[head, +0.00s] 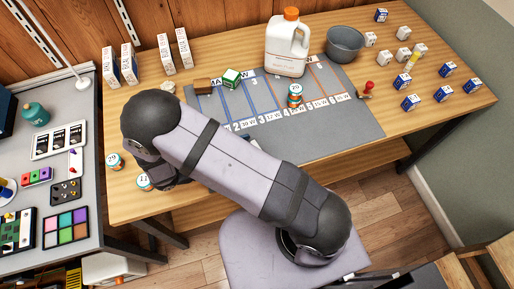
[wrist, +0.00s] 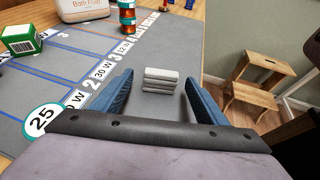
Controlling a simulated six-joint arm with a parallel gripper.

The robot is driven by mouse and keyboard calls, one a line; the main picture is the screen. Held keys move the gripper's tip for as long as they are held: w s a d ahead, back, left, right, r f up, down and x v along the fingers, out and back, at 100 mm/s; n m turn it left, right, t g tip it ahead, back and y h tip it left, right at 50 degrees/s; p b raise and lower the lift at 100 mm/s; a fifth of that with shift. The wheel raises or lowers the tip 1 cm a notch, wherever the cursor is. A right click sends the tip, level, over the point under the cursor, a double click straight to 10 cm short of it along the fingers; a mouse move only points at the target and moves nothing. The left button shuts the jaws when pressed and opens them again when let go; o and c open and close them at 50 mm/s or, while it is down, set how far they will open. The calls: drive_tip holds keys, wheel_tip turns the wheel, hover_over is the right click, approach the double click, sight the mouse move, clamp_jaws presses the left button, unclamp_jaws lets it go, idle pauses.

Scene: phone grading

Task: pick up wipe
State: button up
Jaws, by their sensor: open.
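The wipe (wrist: 161,80) looks like a small folded stack of light grey cloth. In the wrist view it lies on the grey mat (wrist: 120,118), near the mat's right edge. My gripper (wrist: 159,92) is open, with one blue finger to the left of the wipe and one to the right. The wipe sits beyond and between the fingertips, with no contact that I can make out.
A white jug (head: 288,45) with an orange cap, a grey bucket (head: 345,44), a green box (head: 231,78) and stacked round containers (head: 295,95) stand at the back. Several small boxes (head: 410,102) are at the right. A wooden step stool (wrist: 248,85) stands on the floor beyond.

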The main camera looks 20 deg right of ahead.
drive_tip(key=shift+p+x, duration=0.5)
drive_tip(key=shift+x, duration=1.5)
drive_tip(key=shift+s+f, duration=0.1)
drive_tip(key=c, duration=1.1)
drive_tip(key=shift+r+b, duration=0.45)
drive_tip(key=shift+r, duration=4.6)
